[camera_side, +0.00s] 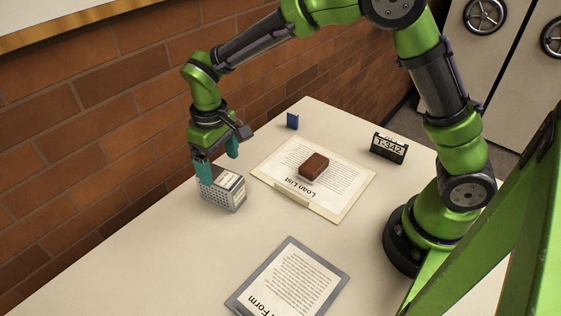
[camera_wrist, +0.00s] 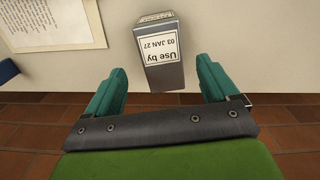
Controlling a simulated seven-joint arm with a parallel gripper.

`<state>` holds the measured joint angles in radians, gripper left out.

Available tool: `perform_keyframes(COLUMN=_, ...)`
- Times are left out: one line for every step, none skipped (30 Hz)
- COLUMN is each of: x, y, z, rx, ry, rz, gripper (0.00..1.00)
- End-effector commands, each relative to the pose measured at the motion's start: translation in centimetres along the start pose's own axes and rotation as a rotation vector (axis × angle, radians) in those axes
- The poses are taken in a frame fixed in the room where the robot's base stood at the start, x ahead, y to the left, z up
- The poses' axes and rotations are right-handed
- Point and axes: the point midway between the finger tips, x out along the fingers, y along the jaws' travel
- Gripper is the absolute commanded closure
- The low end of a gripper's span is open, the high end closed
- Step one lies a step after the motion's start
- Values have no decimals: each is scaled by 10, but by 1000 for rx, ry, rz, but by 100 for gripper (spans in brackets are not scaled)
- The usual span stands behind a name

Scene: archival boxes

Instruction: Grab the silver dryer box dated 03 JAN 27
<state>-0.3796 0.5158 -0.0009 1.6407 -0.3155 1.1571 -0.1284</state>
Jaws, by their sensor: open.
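The silver dryer box (camera_side: 224,188) stands on the table at the left, with a perforated side and a pale label on top. In the wrist view the silver box (camera_wrist: 165,75) shows a white label reading "Use by 03 JAN 27", upside down. My gripper (camera_side: 218,168) is open, its teal fingers pointing down at the box. In the wrist view my gripper (camera_wrist: 158,85) has one finger on either side of the box's near end, with a gap to each. Whether the fingertips are level with the box is hard to tell.
A brown box (camera_side: 313,167) lies on the Loan List sheet (camera_side: 346,184). A black sign reading T-342 (camera_side: 388,148) stands at the right, and a small blue object (camera_side: 292,121) at the back. A grey-framed form (camera_side: 290,280) lies in front. A brick wall (camera_side: 90,130) runs along the table's left edge.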

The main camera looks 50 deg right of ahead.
Motion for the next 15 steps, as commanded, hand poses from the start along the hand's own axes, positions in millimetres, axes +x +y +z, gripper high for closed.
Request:
perform_keyframes(x=9, y=0, z=0, rx=1, ry=-3, rz=1, gripper=13)
perform_keyframes(x=14, y=0, z=0, rx=1, ry=-3, rz=1, gripper=13)
perform_keyframes(x=18, y=0, z=0, rx=1, ry=-3, rz=0, gripper=13)
perform_keyframes(x=21, y=0, z=0, rx=0, ry=-1, rz=0, gripper=13)
perform_keyframes(x=23, y=0, z=0, rx=0, ry=0, rz=0, gripper=13)
perform_keyframes(x=25, y=0, z=0, rx=1, ry=0, rz=0, gripper=13)
perform_keyframes(x=27, y=0, z=0, rx=1, ry=0, rz=0, gripper=13)
perform_keyframes(x=28, y=0, z=0, rx=0, ry=0, rz=0, gripper=13)
perform_keyframes(x=31, y=0, z=-1, rx=0, ry=0, rz=0, gripper=13)
perform_keyframes(x=34, y=-1, z=-1, rx=0, ry=-1, rz=0, gripper=13)
perform_keyframes(x=38, y=-1, z=-1, rx=1, ry=-2, rz=0, gripper=13)
perform_keyframes(x=44, y=-1, z=-2, rx=1, ry=-2, rz=0, gripper=13)
perform_keyframes(x=49, y=-2, z=-3, rx=1, ry=-3, rz=0, gripper=13)
perform_keyframes(x=54, y=-2, z=-4, rx=1, ry=-3, rz=0, gripper=13)
perform_keyframes(x=60, y=-3, z=-5, rx=0, ry=-3, rz=0, gripper=13)
